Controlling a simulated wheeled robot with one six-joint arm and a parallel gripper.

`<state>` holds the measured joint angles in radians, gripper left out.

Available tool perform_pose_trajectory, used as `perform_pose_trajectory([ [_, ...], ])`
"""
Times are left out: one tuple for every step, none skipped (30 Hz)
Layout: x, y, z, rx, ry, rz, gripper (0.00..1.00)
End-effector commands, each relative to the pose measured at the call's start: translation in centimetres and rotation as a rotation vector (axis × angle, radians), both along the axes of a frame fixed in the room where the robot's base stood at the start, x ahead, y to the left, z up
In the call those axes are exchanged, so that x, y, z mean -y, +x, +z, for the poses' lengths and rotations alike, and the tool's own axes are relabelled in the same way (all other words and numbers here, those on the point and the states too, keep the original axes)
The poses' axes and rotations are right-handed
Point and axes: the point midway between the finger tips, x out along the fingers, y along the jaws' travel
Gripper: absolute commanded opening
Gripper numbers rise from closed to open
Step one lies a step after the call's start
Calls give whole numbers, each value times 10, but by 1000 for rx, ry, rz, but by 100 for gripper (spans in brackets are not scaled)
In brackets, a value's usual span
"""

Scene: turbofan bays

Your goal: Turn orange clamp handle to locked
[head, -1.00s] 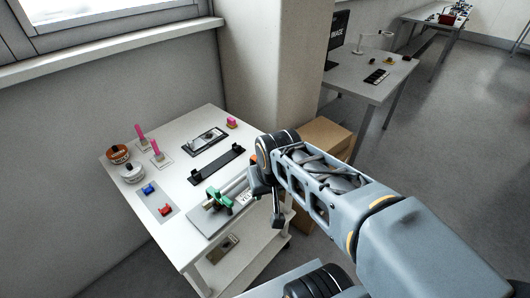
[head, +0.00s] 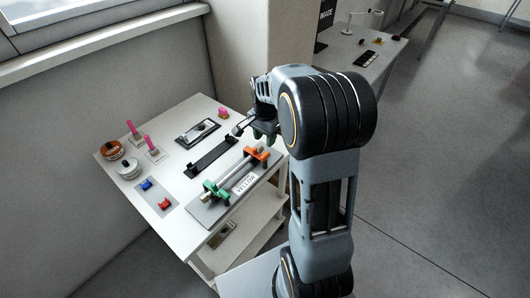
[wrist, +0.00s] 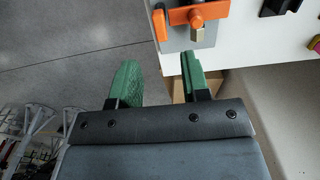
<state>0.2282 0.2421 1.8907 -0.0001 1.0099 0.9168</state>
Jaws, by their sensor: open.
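The orange clamp (head: 256,153) sits at the right end of a silver rod on a grey plate (head: 206,215) on the white cart. It also shows at the top of the wrist view (wrist: 192,15), with an orange bar across it and a small brass-coloured block below. A green clamp (head: 217,192) holds the rod's other end. My gripper (wrist: 160,65) is open, its two green fingers apart with nothing between them. The orange clamp lies just beyond the right fingertip, apart from it. In the head view my gripper (head: 254,127) is beside the cart's right edge, partly hidden by my arm.
On the cart top (head: 152,184) are a black bracket (head: 211,157), a device on a dark plate (head: 198,132), pink-handled pieces, two round tins, and blue and red blocks. A pink block (head: 223,113) sits at the back. A second table (head: 355,55) stands beyond. Open floor lies right.

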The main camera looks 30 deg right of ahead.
Motion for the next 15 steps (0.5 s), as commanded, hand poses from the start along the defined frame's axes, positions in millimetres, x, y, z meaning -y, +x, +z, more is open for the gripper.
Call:
perform_pose_trajectory([
  [0, -1, -11, -5, 1, 0, 43],
  [0, -1, -16, -5, 1, 1, 43],
  [0, -1, -24, -5, 1, 1, 43],
  [0, -1, -29, -4, 1, 1, 43],
  [0, -1, -34, -5, 1, 1, 43],
  [0, -1, -41, -4, 1, 1, 43],
  [0, -1, -46, -4, 1, 1, 43],
  [0, 0, -50, -3, 1, 1, 43],
  [0, -1, -55, -3, 1, 2, 43],
  [0, 0, -59, -2, 0, 2, 43],
  [0, 0, -63, -3, 1, 2, 43],
  [0, 0, -66, -1, 0, 2, 43],
  [0, 0, -69, -1, 0, 2, 43],
  [0, 0, -72, -1, 0, 2, 43],
  [0, 0, -75, -1, 0, 2, 43],
])
